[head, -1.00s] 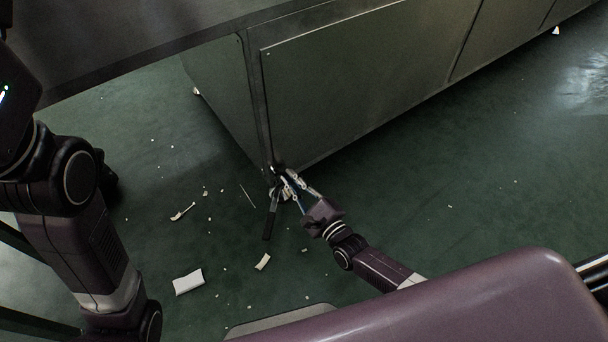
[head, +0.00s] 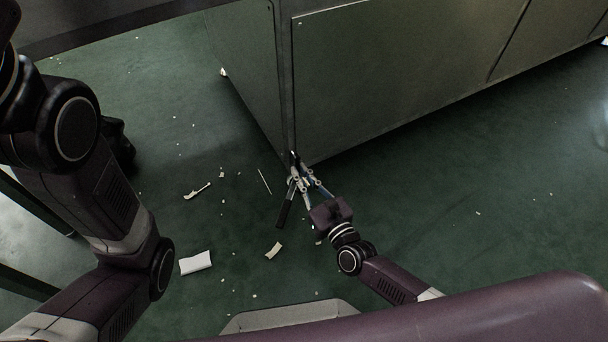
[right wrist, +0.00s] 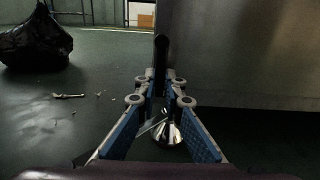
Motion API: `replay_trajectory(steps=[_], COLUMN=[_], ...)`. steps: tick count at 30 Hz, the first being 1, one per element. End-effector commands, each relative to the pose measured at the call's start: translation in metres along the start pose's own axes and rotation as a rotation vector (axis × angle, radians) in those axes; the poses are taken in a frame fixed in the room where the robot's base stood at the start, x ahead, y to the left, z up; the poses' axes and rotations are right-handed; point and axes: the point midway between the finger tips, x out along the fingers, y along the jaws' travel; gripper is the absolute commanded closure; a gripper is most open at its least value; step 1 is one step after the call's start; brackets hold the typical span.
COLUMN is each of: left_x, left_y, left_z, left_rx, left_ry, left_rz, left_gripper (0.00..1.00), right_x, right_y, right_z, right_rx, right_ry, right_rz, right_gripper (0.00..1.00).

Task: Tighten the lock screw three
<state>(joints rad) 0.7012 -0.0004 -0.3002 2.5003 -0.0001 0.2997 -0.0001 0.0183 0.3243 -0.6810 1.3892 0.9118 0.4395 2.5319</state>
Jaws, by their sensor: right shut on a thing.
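My right gripper (head: 302,181) is at the floor by the lower near corner of the metal dryer housing (head: 380,85). Its fingers are shut on a black-handled tool (head: 285,213), whose handle sticks out down and left in the head view. In the right wrist view a dark round handle (right wrist: 161,55) stands between the fingers. Just beyond the fingertips is a shiny cone-shaped foot (right wrist: 168,133) on the floor, with a thin metal bar beside it. The lock screw itself is hidden or too small to tell.
White scraps (head: 196,262) and a small loose spanner-like piece (head: 198,190) lie on the green floor left of the right gripper. A black bag (right wrist: 35,38) lies farther left. The floor right of the gripper is clear.

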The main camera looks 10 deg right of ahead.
Motion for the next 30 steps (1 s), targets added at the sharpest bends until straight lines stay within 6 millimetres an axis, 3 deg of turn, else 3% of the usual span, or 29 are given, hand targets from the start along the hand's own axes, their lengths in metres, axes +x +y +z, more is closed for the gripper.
replay_trajectory(steps=[18, 19, 23, 30], left_x=[-0.0031, -0.0031, -0.0031, -0.0035], left_y=[0.0009, 0.0009, 0.0009, 0.0005], left_z=[-0.0013, -0.0013, -0.0012, -0.0005], left_rx=[0.0, 0.0, 0.0, 0.0], left_ry=[0.001, 0.001, 0.001, -0.002], left_rz=[0.001, 0.001, 0.001, 0.0], left_gripper=[0.74, 0.74, 0.74, 0.74], right_x=[-0.001, -0.001, -0.0007, -0.0003], right_y=[0.003, 0.0031, 0.0028, 0.0023], right_z=[-0.0013, -0.0013, -0.0009, -0.0002], right_rx=[0.044, 0.044, 0.043, 0.041], right_ry=[0.004, 0.004, 0.003, 0.001], right_rz=[0.002, 0.002, 0.001, 0.001], right_gripper=[1.0, 0.9, 0.75, 0.74])
